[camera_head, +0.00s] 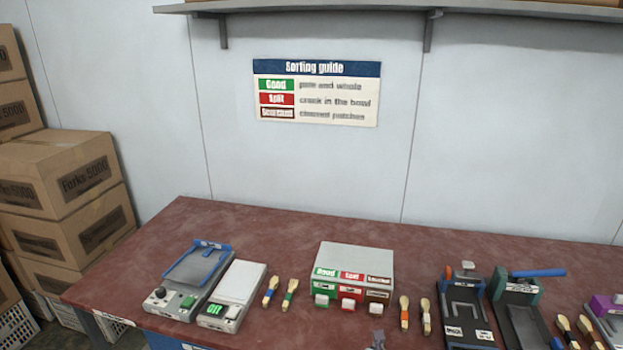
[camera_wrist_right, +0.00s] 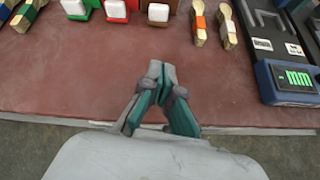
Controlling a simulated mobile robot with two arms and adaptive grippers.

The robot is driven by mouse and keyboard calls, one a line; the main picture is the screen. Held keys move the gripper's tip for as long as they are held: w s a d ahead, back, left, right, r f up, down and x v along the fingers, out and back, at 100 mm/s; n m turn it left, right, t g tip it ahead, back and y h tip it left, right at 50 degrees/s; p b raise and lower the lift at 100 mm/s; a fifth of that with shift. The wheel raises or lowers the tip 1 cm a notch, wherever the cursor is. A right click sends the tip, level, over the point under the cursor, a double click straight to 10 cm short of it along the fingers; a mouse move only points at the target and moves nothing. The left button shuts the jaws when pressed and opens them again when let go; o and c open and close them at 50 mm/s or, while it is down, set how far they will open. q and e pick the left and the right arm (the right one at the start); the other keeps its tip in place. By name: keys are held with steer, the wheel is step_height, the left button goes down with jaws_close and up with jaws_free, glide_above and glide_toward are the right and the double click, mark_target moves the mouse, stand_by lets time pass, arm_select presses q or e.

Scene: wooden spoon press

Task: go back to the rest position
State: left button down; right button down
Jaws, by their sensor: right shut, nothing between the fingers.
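My right gripper (camera_wrist_right: 160,72) is shut and empty in the right wrist view, over the front strip of the dark red table (camera_wrist_right: 60,90). In the head view only a small grey tip of the right gripper (camera_head: 377,340) shows at the bottom edge, in front of the sorting box (camera_head: 350,258). The box has green, red and brown labels with white buttons, and the gripper is apart from it. My left gripper is in neither view.
Wooden spoons with coloured bands (camera_head: 270,291) lie on both sides of the box. A blue-topped device (camera_head: 197,268) and a white device (camera_head: 238,285) stand left. Dark fixtures (camera_head: 467,305) stand right. Cardboard boxes (camera_head: 62,175) are stacked left of the table. The front strip is clear.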

steer(key=s+d+r+m+g+y, duration=0.15)
steer(key=s+m+g, duration=0.25)
steer(key=s+m, duration=1.15)
steer(key=s+r+m+g+y, duration=0.2)
steer(key=s+r+m+g, duration=0.1)
steer(key=s+m, duration=1.25)
steer(key=s+f+n+g+b, duration=0.1)
steer(key=s+f, duration=0.1)
steer(key=f, duration=1.3)
steer(key=s+f+n+g+b, duration=0.1)
steer(key=s+f+n, duration=0.1)
steer(key=f, duration=1.3)
steer(key=s+d+f+g+b, duration=0.1)
steer(key=s+d+f+b, duration=0.1)
steer(key=s+f, duration=1.4)
steer(key=shift+d, duration=0.3)
